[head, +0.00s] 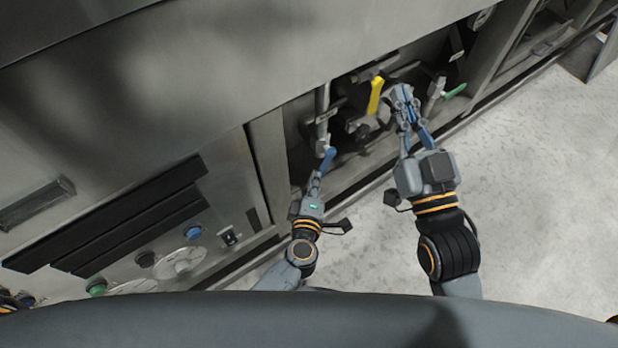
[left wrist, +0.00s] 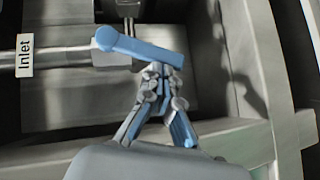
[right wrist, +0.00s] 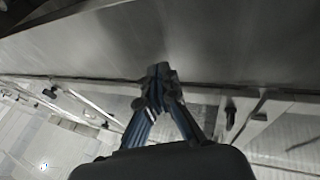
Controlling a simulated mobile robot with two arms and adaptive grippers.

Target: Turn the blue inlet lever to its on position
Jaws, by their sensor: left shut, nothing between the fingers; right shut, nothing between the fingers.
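The blue inlet lever (head: 327,158) sits at the lower end of a grey pipe in the machine's recess. In the left wrist view the lever (left wrist: 140,49) lies nearly crosswise, tilted slightly down to the right, beside a pipe with an "Inlet" label (left wrist: 25,55). My left gripper (head: 317,176) is shut and empty, with its fingertips (left wrist: 160,70) at or just below the lever's right part. I cannot tell if they touch. My right gripper (head: 403,97) is shut and empty, in front of the recess. Its fingertips (right wrist: 160,75) are near a grey metal panel.
A yellow lever (head: 375,95) and a green lever (head: 453,91) sit to the right of the blue one. Metal frame posts (head: 268,165) bound the recess. A control panel with knobs (head: 182,260) is at the lower left. The floor (head: 540,200) at the right is clear.

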